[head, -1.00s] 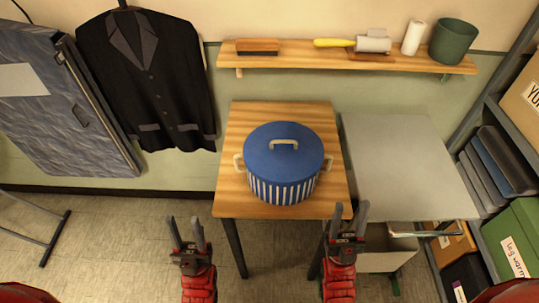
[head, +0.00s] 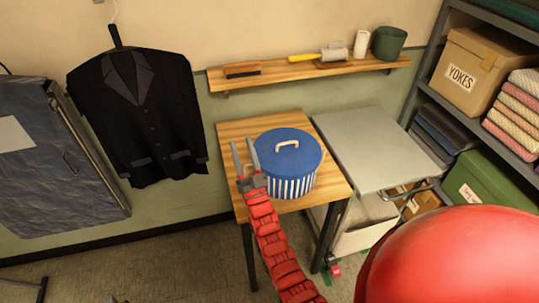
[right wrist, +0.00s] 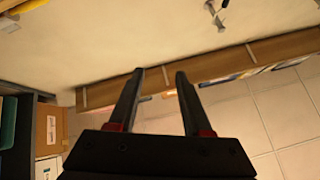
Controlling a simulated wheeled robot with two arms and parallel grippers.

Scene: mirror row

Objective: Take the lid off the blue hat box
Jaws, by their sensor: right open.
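The blue hat box (head: 295,187) has white vertical stripes and stands upright on a small wooden table (head: 325,189). Its flat blue lid (head: 295,160) is on, with a pale loop handle (head: 287,146) standing on top. My right gripper (head: 244,150) is open and empty, at the left side of the box in the picture, fingers pointing up and away. It appears apart from the lid handle; whether it touches the box side I cannot tell. The right wrist view shows its two fingers (right wrist: 157,95) spread with nothing between.
A grey table (head: 365,150) stands right of the wooden one. A wall shelf (head: 300,78) above holds a brush, a roller-like tool and a green pot (head: 388,42). A black jacket (head: 140,110) hangs at left. Loaded shelving with a YOKES box (head: 475,70) fills the right.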

